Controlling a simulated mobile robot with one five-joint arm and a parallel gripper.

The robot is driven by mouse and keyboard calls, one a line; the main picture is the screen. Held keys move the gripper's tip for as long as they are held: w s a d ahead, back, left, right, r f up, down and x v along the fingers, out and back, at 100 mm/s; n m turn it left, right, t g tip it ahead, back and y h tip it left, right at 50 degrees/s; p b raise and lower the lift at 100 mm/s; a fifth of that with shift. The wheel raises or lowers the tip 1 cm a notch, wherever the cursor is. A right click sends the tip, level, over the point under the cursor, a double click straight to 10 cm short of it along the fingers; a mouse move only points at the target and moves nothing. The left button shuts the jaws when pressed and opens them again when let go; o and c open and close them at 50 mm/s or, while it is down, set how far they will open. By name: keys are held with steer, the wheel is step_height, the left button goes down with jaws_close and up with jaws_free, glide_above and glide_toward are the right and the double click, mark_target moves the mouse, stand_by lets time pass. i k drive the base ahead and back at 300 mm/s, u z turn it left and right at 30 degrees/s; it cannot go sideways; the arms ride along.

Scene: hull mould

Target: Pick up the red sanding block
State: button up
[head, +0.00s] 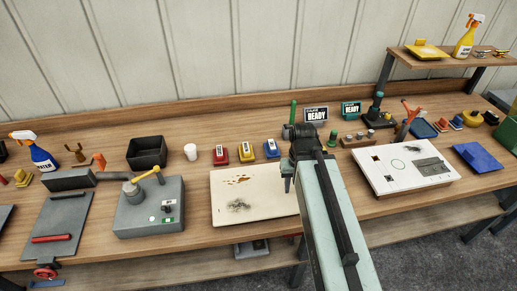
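A small red block (220,155) with a pale label stands on the workbench, just behind the cream panel (253,211). It is the leftmost of a row with a yellow block (245,152) and a blue block (271,148); I take it for the red sanding block. My gripper (287,184) points down over the right part of the panel, to the right of and nearer than the red block. It is apart from the red block. Its fingers are small and dark, and I cannot tell whether they are open or shut.
A white cup (191,152) and a black open bin (147,153) stand left of the red block. A grey machine with a yellow lever (152,208) is at front left. A white board (408,168) lies right of my arm. The panel's stained surface is otherwise clear.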

mark_target(221, 157)
steer(key=z, duration=1.45)
steer(key=k, duration=2.15)
steer(key=u, duration=2.3)
steer(key=i, duration=1)
